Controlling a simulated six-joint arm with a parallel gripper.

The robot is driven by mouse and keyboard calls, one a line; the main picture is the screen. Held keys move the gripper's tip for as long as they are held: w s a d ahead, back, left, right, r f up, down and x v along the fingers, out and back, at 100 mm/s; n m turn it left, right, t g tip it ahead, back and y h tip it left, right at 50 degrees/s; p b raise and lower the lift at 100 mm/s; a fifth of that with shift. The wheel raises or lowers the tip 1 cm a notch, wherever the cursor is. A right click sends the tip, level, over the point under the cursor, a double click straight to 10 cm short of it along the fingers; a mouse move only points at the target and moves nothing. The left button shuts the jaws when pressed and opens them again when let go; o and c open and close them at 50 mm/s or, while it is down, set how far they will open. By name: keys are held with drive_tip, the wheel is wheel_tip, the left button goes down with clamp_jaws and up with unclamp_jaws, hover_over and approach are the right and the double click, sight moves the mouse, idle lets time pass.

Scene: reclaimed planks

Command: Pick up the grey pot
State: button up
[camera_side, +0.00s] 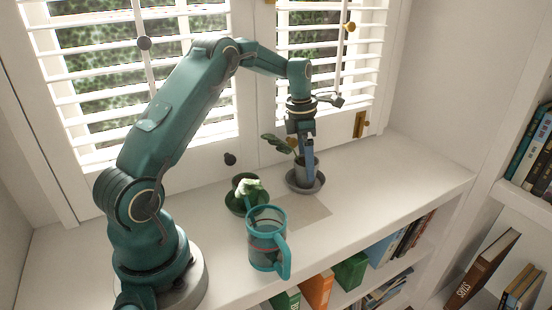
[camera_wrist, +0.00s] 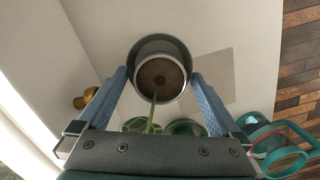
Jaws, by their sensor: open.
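The grey pot (camera_side: 301,173) stands upright in a grey saucer (camera_side: 318,184) on the white shelf top, with a green leafy plant in it. In the wrist view the grey pot (camera_wrist: 175,50) shows from above, with brown soil inside and a stem rising toward the camera. My gripper (camera_side: 307,150) points down at the pot. In the wrist view my gripper (camera_wrist: 160,82) is open, one blue finger on each side of the pot's near part. I cannot tell whether the fingers touch the pot.
The window blinds (camera_side: 330,50) are close behind. The shelf top (camera_side: 400,180) is clear to the right.

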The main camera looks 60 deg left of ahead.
drive_tip(key=shift+w+f, duration=0.1)
drive_tip(key=shift+f, duration=0.5)
drive_tip(key=shift+c, duration=0.3)
clamp_jaws()
wheel_tip(320, 180, up, 13)
idle(0.6)
drive_tip(key=shift+f, duration=0.1)
